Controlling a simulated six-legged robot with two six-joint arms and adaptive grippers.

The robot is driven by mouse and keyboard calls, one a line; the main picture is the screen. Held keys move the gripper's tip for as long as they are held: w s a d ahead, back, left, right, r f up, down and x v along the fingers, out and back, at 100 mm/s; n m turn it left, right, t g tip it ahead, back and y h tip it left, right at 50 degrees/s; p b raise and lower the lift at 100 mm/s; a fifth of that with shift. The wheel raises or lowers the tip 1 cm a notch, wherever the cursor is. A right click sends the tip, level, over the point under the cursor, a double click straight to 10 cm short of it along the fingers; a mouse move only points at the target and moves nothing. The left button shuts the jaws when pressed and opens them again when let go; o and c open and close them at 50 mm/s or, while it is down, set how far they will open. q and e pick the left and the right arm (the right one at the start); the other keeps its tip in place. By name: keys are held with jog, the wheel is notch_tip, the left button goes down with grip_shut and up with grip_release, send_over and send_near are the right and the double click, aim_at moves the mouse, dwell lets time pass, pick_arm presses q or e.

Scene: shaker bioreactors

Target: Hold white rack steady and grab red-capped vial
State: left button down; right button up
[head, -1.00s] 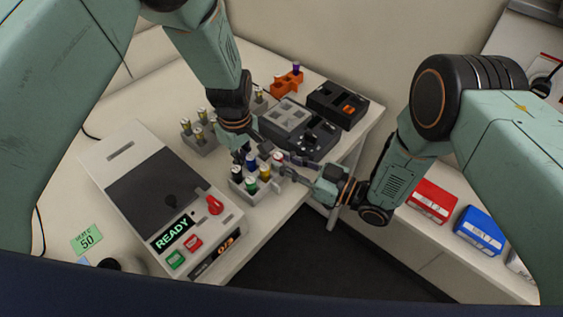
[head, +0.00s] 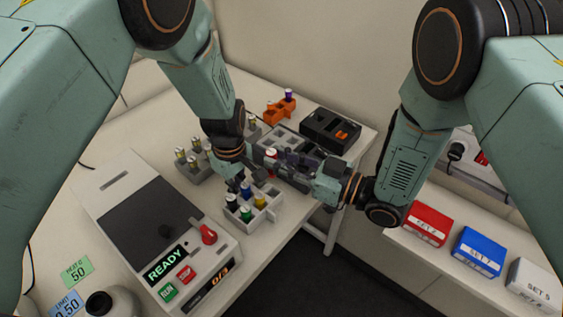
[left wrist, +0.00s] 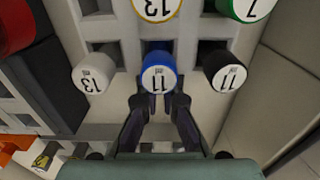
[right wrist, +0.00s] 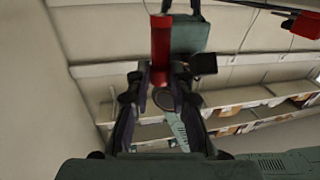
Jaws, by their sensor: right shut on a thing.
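My right gripper (head: 277,168) is shut on the red-capped vial (head: 271,155) and holds it above and behind the white rack (head: 262,220). In the right wrist view the red vial (right wrist: 160,45) stands between the fingertips. The rack holds vials with blue (head: 246,188), green (head: 246,213), yellow (head: 261,201) and black (head: 231,201) caps. My left gripper (head: 240,184) is down at the rack's back edge. In the left wrist view its fingertips (left wrist: 160,105) sit apart just beside the blue "11" cap (left wrist: 160,76); what lies between them is hidden.
The control box (head: 150,225) reading READY stands left of the rack. Grey racks with vials (head: 190,165) are behind it. An orange rack (head: 280,110) and black block (head: 331,131) stand at the back. The table's right edge is close. Red, blue and white boxes (head: 478,252) lie on a side shelf.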

pick_arm(q)
jog(key=c, duration=1.4)
grip_release()
jog(key=shift+c, duration=0.2)
notch_tip(320, 180, up, 12)
jog(key=shift+s+d, duration=0.1)
